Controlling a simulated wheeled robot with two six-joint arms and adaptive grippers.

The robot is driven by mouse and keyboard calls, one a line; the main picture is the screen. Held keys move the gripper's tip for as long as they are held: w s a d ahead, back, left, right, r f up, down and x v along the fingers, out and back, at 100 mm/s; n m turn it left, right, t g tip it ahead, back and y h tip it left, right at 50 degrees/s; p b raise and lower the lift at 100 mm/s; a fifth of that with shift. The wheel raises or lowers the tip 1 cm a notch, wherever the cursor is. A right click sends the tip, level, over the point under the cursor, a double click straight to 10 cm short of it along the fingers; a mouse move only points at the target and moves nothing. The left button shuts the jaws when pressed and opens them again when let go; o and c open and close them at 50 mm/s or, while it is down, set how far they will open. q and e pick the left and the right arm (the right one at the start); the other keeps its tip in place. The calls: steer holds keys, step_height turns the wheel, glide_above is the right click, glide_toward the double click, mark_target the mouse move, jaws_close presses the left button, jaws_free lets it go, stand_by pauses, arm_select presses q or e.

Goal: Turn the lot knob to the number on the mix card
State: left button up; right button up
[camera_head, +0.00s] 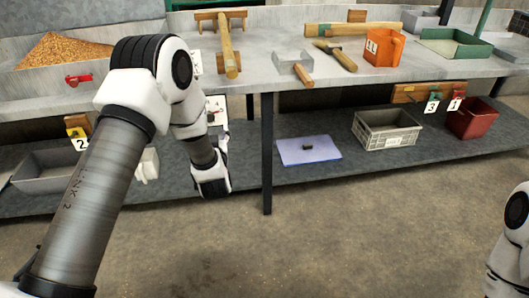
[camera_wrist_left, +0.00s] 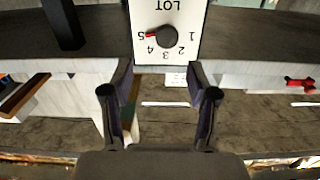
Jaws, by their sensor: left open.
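The lot knob (camera_wrist_left: 167,38) is a dark round knob on a white panel marked LOT, upside down in the left wrist view. Its red pointer (camera_wrist_left: 152,35) lies by the number 5. In the head view the white lot panel (camera_head: 218,104) shows partly behind my left arm, below the upper counter's edge. My left gripper (camera_wrist_left: 160,94) is open and empty, its fingers apart from the knob. In the head view the left gripper (camera_head: 212,184) hangs low by the lower shelf. A white card (camera_head: 196,62) is partly hidden by my arm; its writing is unreadable. My right gripper is out of view.
An orange container (camera_head: 383,47), a mallet (camera_head: 229,50) and a grain heap (camera_head: 62,51) are on the upper counter. A grey crate (camera_head: 388,130), red bin (camera_head: 472,119) and blue slab (camera_head: 308,150) are on the lower shelf. A dark post (camera_head: 267,155) stands right of my gripper.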

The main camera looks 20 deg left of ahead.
arm_select(q)
steer(key=a+f+b+x, duration=0.1)
steer(key=b+x, duration=0.2)
steer(key=x, duration=0.5)
steer(key=shift+a+r, duration=0.1)
jaws_close()
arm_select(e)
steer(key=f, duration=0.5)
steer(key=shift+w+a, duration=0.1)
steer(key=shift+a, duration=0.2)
